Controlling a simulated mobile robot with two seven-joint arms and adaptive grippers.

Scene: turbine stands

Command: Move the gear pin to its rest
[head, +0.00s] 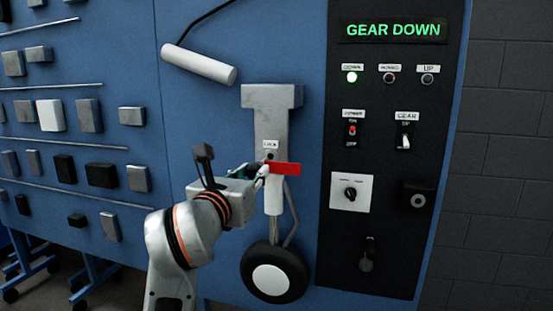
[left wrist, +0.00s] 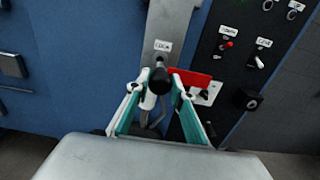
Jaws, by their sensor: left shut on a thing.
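My left gripper (head: 262,172) is in front of the grey landing gear leg (head: 272,120), just below its LOCK label (head: 270,144). It is shut on the gear pin, whose red flag (head: 285,169) hangs out to the right. In the left wrist view, the pin's dark round end (left wrist: 159,80) shows between the fingertips (left wrist: 160,95), with the red flag (left wrist: 190,78) behind the right finger. A small dark hole (head: 270,156) shows under the label. I cannot tell whether the pin touches the leg. No part is clearly marked as the pin's rest. My right gripper is out of view.
A black panel (head: 385,110) at the right carries switches, a knob (head: 350,193), a black socket-like box (head: 418,197) and a lever (head: 367,257). A white cylinder (head: 199,63) is on the blue board above. The wheel (head: 273,275) is below; several blocks fill the left racks.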

